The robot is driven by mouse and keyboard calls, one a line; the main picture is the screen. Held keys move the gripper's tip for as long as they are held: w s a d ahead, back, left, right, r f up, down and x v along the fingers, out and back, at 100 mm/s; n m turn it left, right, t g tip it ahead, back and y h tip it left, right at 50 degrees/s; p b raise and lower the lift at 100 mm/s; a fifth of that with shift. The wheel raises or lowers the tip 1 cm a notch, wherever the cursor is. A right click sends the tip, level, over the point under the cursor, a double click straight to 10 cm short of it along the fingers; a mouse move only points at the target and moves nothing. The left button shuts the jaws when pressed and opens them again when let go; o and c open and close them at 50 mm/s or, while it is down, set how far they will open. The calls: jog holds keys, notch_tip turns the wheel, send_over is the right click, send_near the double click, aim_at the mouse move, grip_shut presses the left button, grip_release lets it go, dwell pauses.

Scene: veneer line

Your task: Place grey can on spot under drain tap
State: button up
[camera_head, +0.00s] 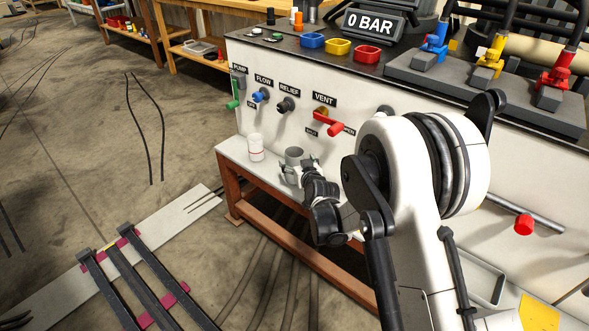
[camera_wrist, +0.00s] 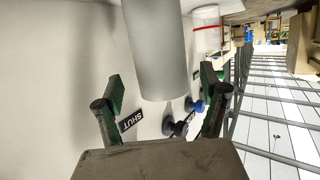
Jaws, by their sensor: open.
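The grey can (camera_head: 294,155) stands on the pale lower shelf of the panel bench. In the wrist view the grey can (camera_wrist: 160,55) is a plain cylinder with one end between my fingers. My gripper (camera_head: 297,171) is open around the can. In the wrist view my gripper (camera_wrist: 162,88) shows a gap on each side of the can. A red-knobbed tap or lever (camera_head: 523,225) sticks out low at the right, with a yellow patch (camera_head: 538,312) below it. I cannot tell for sure that these are the drain tap and its spot.
A white container with a red band (camera_head: 255,147) stands left of the can on the shelf (camera_head: 232,150). Valve handles, including the red VENT lever (camera_head: 328,124), jut from the panel above. A shallow grey tray (camera_head: 487,281) lies at the lower right.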

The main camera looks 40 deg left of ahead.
jog(key=x, duration=0.2)
jog(key=shift+a+f+b, duration=0.2)
jog(key=shift+f+b, duration=0.15)
jog(key=shift+b, duration=0.05)
jog(key=shift+w+a, duration=0.3)
jog(key=shift+a, duration=0.05)
jog(key=c, duration=1.4)
